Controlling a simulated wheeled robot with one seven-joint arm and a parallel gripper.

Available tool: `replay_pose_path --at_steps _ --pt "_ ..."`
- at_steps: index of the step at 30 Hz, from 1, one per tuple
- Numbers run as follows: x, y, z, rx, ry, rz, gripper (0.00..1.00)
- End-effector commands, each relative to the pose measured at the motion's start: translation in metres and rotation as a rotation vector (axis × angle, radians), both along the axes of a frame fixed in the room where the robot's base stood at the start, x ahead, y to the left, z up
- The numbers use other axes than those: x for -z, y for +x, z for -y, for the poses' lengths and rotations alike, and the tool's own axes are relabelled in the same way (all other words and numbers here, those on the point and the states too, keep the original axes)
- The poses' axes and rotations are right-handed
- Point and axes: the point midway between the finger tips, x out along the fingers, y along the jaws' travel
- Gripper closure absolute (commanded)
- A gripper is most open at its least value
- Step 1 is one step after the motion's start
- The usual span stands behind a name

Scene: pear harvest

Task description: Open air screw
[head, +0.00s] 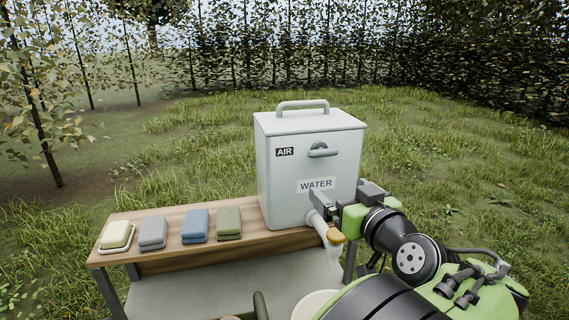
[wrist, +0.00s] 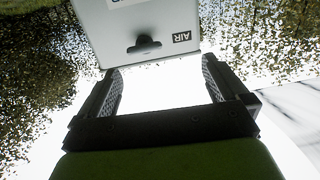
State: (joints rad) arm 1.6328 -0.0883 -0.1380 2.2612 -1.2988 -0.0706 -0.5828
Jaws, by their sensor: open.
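A pale grey water container (head: 285,190) with a top handle stands on the right end of a wooden bench. Its front carries an AIR label (head: 285,152), and the grey air screw (head: 322,150) sits just right of it. The air screw also shows dark in the wrist view (wrist: 144,46), beside the AIR label. My gripper (head: 326,199) is in front of the container's lower right front, below the air screw and near the tap. In the wrist view my gripper (wrist: 160,68) has its two fingers wide apart with nothing between them. The screw lies beyond the fingertips, untouched.
A white tap (head: 320,222) with an orange-brown lever (head: 336,236) juts from the container close below my gripper, under the WATER label (head: 316,185). Grass lies around.

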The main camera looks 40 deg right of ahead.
Motion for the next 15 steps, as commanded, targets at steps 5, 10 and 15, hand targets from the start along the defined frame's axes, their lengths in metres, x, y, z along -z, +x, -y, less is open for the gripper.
replay_pose_path --at_steps 5,10,15 --pt "-0.011 -0.025 0.021 0.075 -0.042 0.075 0.0" --pt "-0.014 0.002 0.034 0.066 -0.041 0.073 0.0" --pt "-0.015 0.039 0.057 0.066 -0.039 0.073 0.0"
